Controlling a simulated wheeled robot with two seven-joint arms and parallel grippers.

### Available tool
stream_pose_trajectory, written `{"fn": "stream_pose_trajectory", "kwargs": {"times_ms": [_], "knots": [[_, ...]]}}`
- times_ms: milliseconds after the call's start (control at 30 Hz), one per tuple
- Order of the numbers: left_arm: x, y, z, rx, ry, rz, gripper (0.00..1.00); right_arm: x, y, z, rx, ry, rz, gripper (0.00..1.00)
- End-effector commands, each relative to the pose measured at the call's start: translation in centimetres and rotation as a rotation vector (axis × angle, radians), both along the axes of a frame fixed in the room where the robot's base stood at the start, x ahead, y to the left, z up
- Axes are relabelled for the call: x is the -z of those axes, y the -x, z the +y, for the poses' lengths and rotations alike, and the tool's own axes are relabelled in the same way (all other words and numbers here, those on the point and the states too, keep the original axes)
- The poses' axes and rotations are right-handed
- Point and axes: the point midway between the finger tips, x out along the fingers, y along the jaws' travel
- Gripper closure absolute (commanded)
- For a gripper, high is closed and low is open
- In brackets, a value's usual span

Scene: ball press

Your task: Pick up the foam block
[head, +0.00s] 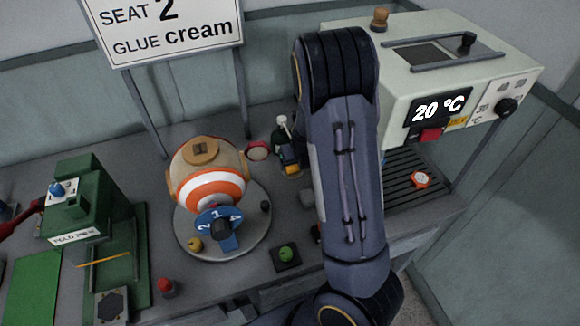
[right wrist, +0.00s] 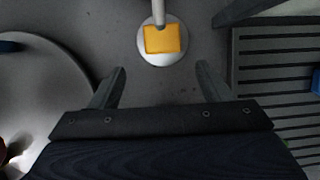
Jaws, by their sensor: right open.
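A yellow-orange block (right wrist: 162,39), which looks like the foam block, sits on a small round pale base beside a white post in the right wrist view. In the head view a small yellow and blue item (head: 290,158) stands at about that place, left of my right arm; its details are too small to tell. My right gripper (right wrist: 160,86) is open and empty. Its two fingers point towards the block, which lies beyond the fingertips and roughly centred between them. In the head view my right arm hides most of the gripper. My left gripper is not in view.
A round grey turntable (head: 253,242) with an orange and white striped ball (head: 210,187) stands to the left. A slatted rack (right wrist: 275,80) is close on the right, under the pale oven (head: 400,90). A green press (head: 75,205) stands far left. Grey bench shows between turntable and rack.

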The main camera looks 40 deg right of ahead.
Motion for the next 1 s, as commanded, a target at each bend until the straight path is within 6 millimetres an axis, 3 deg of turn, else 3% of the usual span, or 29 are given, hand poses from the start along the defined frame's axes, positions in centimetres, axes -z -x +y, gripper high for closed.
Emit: {"fn": "stream_pose_trajectory", "kwargs": {"times_ms": [400, 700, 1000], "knots": [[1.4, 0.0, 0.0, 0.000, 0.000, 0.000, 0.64, 5.1, -2.0, -1.2, -0.004, -0.001, 0.002, 0.29], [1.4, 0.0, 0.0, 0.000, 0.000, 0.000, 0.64, 5.3, -2.2, -1.2, -0.005, -0.001, 0.000, 0.30], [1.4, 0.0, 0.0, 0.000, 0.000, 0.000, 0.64, 5.3, -2.2, -1.2, -0.005, -0.001, 0.001, 0.70]]}}
